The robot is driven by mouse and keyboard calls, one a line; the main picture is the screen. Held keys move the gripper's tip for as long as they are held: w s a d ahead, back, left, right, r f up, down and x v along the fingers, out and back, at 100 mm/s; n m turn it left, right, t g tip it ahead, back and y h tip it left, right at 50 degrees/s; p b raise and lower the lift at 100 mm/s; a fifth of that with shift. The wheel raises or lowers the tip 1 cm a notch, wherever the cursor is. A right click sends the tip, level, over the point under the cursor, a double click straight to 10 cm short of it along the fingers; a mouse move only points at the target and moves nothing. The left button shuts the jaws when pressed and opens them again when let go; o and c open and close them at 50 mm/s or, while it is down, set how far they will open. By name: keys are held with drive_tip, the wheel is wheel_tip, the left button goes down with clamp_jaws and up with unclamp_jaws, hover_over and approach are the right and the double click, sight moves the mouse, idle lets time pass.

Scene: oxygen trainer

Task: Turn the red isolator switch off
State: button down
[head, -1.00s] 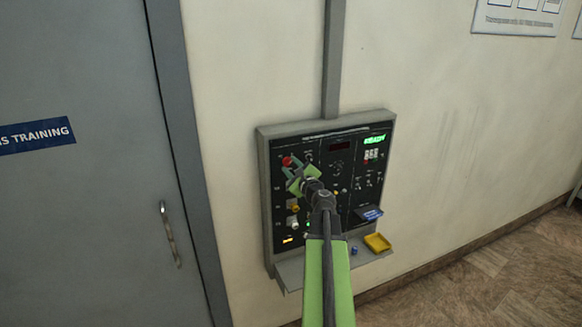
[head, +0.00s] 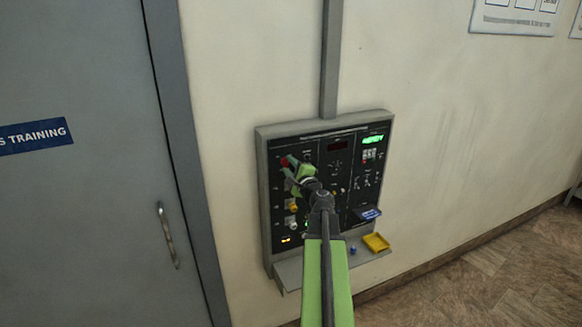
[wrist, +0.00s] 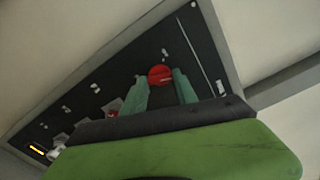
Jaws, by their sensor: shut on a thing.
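The red isolator switch (head: 285,162) is a round red knob at the upper left of the black control panel (head: 346,205). It also shows in the wrist view (wrist: 160,75), between the tips of my two green fingers. My gripper (head: 289,168) is at the knob, with its fingers on either side of it, and is shut on it. In the wrist view my gripper (wrist: 161,82) has one finger to the left and one to the right of the knob. The knob's lower part is hidden, and I cannot read its position marking.
White and yellow knobs (head: 293,206) sit below my gripper on the panel's left side. A grey shelf (head: 290,274) juts out under the panel, with a yellow tray (head: 376,242) and a small blue item (head: 353,251). A grey door (head: 90,220) stands to the left.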

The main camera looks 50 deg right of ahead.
drive_tip(key=n, duration=0.6)
drive_tip(key=shift+s+a+f+n, duration=0.1)
drive_tip(key=shift+n, duration=0.2)
drive_tip(key=n, duration=0.6)
drive_tip(key=shift+n, duration=0.3)
drive_tip(key=c, duration=1)
unclamp_jaws()
drive_tip(key=shift+o, duration=0.2)
